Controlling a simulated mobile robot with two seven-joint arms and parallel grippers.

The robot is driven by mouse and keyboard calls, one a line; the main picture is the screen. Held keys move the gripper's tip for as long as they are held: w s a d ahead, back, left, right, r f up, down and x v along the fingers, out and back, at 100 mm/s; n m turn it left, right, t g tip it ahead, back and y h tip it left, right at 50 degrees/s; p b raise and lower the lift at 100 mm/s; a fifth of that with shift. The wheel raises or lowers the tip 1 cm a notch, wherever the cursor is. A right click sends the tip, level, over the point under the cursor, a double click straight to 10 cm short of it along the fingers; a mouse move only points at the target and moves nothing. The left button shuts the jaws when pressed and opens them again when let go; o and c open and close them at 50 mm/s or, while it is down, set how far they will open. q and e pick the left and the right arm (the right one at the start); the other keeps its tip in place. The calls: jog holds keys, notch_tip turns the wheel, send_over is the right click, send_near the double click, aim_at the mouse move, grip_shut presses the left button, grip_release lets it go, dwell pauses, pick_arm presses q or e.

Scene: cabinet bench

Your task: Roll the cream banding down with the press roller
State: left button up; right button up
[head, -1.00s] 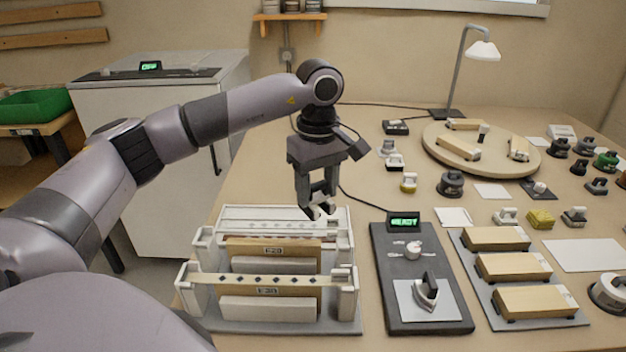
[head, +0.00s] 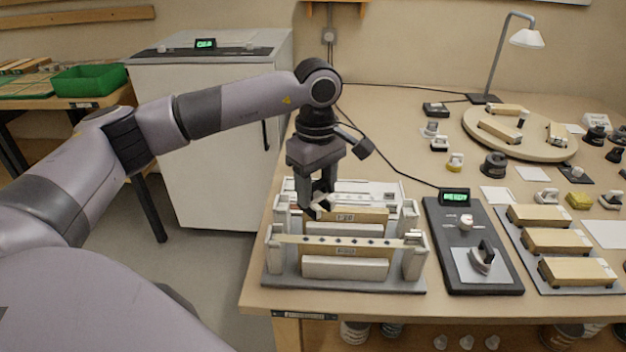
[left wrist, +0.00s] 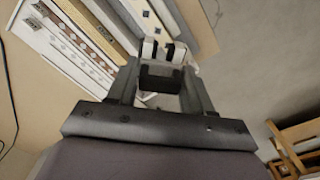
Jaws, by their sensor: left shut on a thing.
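My left gripper (head: 318,206) points down over the left part of the white panel rack. It is shut on a small tool with a dark body (left wrist: 160,78) and pale end parts, which looks like the press roller. Its roller face is hard to make out. A cream strip with dark dots (head: 345,243), seemingly the banding, runs along the top of the front panel (head: 345,268). A second panel (head: 362,218) with a label stands behind it. The gripper hides part of the rear rows; I cannot tell whether the tool touches a strip. My right gripper is not in view.
Right of the rack is a dark iron station (head: 470,270) with a lit display (head: 454,196). Beyond it, wooden blocks (head: 556,241) sit on a grey tray. A round board (head: 480,142) and lamp (head: 525,38) stand at the back. The bench's left edge is near the rack.

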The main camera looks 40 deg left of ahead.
aim_at(312, 210)
pick_arm(q)
jog(key=shift+s+a, duration=0.15)
jog(key=shift+s, duration=0.2)
jog(key=shift+f, duration=0.15)
notch_tip(312, 210, down, 4)
jog(key=b, duration=0.3)
jog(key=shift+f, duration=0.25)
jog(key=shift+f+b, duration=0.35)
jog(key=shift+b, duration=0.05)
jog(key=shift+f, duration=0.2)
jog(key=shift+f+b, duration=0.9)
jog(key=shift+f, duration=0.25)
